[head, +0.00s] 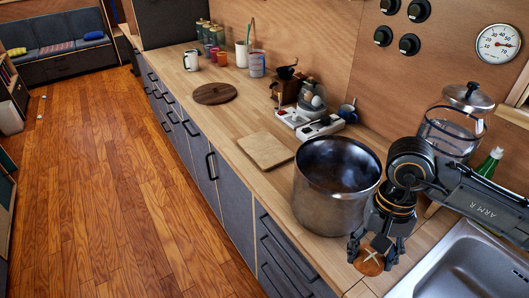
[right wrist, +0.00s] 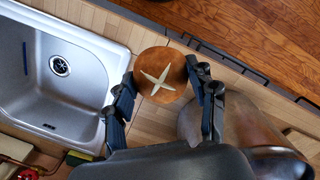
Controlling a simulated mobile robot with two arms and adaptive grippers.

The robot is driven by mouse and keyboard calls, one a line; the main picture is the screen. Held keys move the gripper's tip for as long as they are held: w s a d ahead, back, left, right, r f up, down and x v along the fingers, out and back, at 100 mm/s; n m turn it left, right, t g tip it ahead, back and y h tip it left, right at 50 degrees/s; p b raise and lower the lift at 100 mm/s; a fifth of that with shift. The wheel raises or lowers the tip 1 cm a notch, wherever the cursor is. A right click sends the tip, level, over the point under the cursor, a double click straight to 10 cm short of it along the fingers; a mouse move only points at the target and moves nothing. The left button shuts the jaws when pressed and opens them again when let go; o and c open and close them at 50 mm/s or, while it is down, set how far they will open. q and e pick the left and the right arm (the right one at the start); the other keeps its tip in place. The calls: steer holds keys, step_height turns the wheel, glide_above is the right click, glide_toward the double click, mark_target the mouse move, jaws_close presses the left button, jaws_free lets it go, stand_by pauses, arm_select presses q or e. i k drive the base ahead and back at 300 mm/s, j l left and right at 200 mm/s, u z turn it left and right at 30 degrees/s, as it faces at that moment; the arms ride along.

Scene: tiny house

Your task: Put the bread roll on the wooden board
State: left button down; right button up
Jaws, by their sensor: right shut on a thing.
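The bread roll (head: 370,263) is round and brown with a pale cross on top. My right gripper (head: 376,250) is shut on it, at the counter's front edge between the pot and the sink. In the right wrist view the roll (right wrist: 161,75) sits between the two fingers. I cannot tell whether it touches the counter. A light square wooden board (head: 266,150) lies flat and bare on the counter beyond the pot. A dark round wooden board (head: 214,93) with a short handle lies farther back, also bare. My left gripper is not in view.
A large steel pot (head: 322,205) stands between my right gripper and the boards. The sink (head: 470,265) is at the right. A glass jar (head: 452,128), a green bottle (head: 490,162) and a coffee grinder (head: 287,88) stand toward the wall. The counter between the two boards is clear.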

mark_target(259, 150)
steer(key=i+j+u, duration=0.3)
steer(key=i+u, duration=0.3)
steer(key=i, duration=0.6)
